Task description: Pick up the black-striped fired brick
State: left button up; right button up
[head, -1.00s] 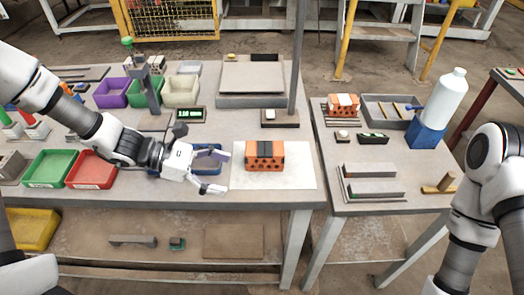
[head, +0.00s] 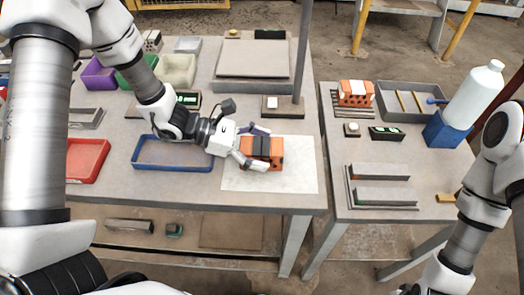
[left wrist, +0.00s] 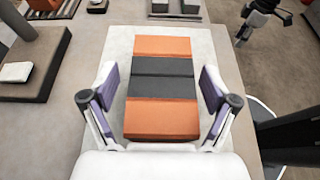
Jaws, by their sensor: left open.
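The black-striped fired brick (head: 268,151) is orange with a wide black band and lies on a white sheet (head: 285,185) on the main table. In the left wrist view the brick (left wrist: 163,118) lies between the spread fingers of my left gripper (left wrist: 158,95). In the head view my left gripper (head: 252,147) is at the brick's left end, its fingers on either side. It is open, and gaps show between the fingers and the brick. My right arm is at the right edge of the head view; its gripper is out of view.
An empty blue tray (head: 172,166) and a red tray (head: 88,158) lie to the left. A metal post (head: 302,60) stands behind the sheet. Another orange brick (head: 356,92) and a white bottle (head: 474,95) are on the right table.

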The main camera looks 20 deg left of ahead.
pick_arm(q)
jog(key=shift+s, duration=0.1)
jog(key=c, duration=1.5)
jog(key=shift+r, duration=0.1)
